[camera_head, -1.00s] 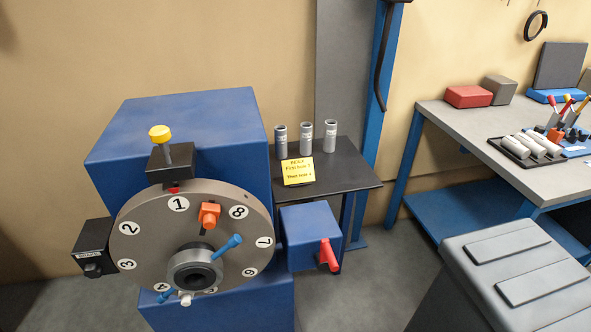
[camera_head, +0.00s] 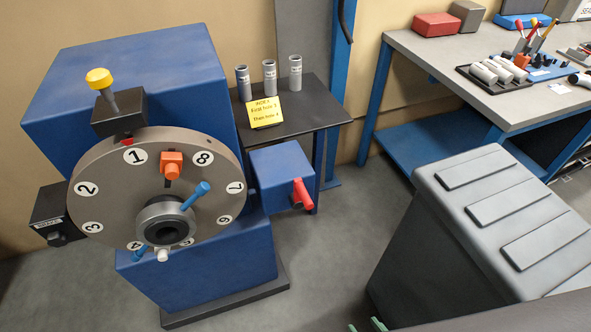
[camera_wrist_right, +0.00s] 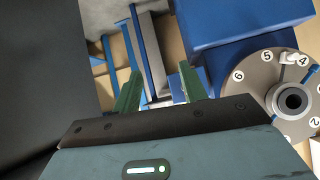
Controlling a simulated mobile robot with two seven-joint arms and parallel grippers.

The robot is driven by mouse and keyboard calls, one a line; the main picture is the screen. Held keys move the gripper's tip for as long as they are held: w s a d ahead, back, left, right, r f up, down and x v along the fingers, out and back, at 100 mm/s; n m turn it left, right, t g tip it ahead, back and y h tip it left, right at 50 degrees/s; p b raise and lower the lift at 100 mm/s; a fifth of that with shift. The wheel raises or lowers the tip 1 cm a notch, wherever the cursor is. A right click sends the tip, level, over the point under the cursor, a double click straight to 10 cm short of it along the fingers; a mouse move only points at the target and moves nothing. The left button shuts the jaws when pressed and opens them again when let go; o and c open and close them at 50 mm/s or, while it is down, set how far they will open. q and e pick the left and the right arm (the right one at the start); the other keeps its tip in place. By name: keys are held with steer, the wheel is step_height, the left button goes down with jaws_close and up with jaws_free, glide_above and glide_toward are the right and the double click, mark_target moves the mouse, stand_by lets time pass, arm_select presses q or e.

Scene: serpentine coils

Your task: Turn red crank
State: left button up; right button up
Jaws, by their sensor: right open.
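The red crank (camera_head: 302,194) is a short red handle on the front of a small blue box (camera_head: 280,172), at the right side of the large blue machine. The machine's grey numbered dial (camera_head: 110,185) faces me, with 1 near the top. My right gripper (camera_head: 365,325) only just enters the head view at the bottom edge, well below and to the right of the crank. In the right wrist view my right gripper (camera_wrist_right: 161,75) has its green fingers apart with nothing held. That view shows the dial (camera_wrist_right: 262,88) upside down at right; I cannot make out the crank there. My left gripper is not in view.
A grey ridged bin (camera_head: 420,235) stands to the right of the crank, with clear floor between. A black side table (camera_head: 300,122) behind the box holds three grey cylinders and a yellow note (camera_head: 264,112). A workbench (camera_head: 420,60) with tools is at back right.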

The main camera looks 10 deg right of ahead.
steer(key=w+a+r+t+b, duration=0.2)
steer(key=w, duration=0.4)
steer(key=w+a+r+t+b, duration=0.1)
steer(key=w+a+b, duration=0.1)
steer(key=w, duration=0.5)
steer(key=m+t+y+b, duration=0.1)
steer(key=t+y+b, duration=0.1)
steer(key=t+b, duration=0.15)
glide_toward(312, 210)
steer(key=f+x, duration=0.1)
steer(key=x, duration=0.4)
steer(key=shift+r+t, duration=0.25)
steer(key=shift+t, duration=0.1)
steer(key=shift+w+a+r, duration=0.1)
steer(key=shift+w+a, duration=0.05)
steer(key=shift+w, duration=0.45)
arm_select(q)
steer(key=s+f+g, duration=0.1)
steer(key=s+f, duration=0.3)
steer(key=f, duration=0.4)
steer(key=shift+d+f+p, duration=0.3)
steer(key=shift+p, duration=0.1)
arm_select(e)
steer(key=shift+x, duration=3.35)
steer(key=shift+c, duration=0.4)
jaws_close()
